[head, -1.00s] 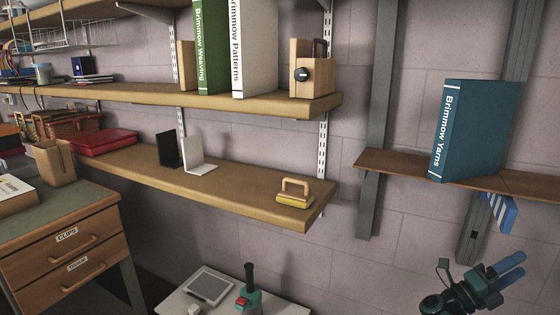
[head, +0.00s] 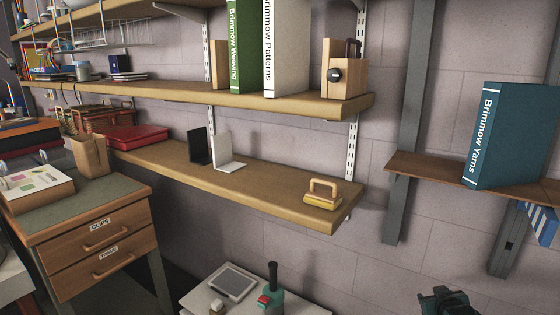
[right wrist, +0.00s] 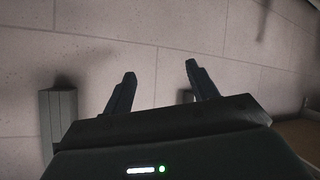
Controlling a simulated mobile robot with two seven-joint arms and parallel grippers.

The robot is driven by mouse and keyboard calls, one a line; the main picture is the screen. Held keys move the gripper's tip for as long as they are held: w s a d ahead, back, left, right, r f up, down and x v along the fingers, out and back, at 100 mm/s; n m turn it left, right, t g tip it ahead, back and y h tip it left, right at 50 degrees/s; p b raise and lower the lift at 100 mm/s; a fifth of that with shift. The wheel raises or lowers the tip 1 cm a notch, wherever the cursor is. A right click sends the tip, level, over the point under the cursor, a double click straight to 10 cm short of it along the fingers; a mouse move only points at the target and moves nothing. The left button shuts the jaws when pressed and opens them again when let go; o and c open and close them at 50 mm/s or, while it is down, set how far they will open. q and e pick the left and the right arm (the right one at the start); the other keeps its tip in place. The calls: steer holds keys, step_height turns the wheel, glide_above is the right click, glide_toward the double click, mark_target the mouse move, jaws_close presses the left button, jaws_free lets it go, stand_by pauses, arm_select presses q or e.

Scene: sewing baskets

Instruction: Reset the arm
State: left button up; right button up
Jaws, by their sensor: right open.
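My right arm shows at the bottom right of the head view, as a dark wrist part (head: 447,301) below the small brown shelf; its fingers are out of that frame. In the right wrist view my right gripper (right wrist: 157,85) is open, its two dark fingers apart with nothing between them. It faces the grey block wall (right wrist: 160,35). My left gripper is not in view.
A small shelf (head: 425,166) holds the blue Brimmow Yarns book (head: 517,135). A low white table (head: 200,293) and drawer cabinet (head: 95,245) stand below.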

steer(key=s+a+f+n+y, duration=0.2)
steer(key=s+a+f, duration=0.2)
steer(key=s+a, duration=0.55)
steer(key=s+a+f+n+y, duration=0.1)
steer(key=s+a+f+y, duration=0.15)
steer(key=s+a, duration=0.7)
arm_select(q)
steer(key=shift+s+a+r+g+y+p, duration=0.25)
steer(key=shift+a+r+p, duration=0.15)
steer(key=shift+p, duration=1.05)
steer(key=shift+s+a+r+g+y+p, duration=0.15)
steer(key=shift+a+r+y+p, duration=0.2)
steer(key=shift+p, duration=1.05)
arm_select(e)
steer(key=s+a+r+y, duration=0.1)
steer(key=s+a+r, duration=0.4)
steer(key=s, duration=0.3)
steer(key=s+a+r+y, duration=0.1)
steer(key=s+a+r, duration=0.3)
steer(key=s, duration=0.4)
steer(key=shift+s+a+r+g, duration=0.3)
steer(key=shift+a+r+g, duration=0.1)
steer(key=shift+a, duration=0.3)
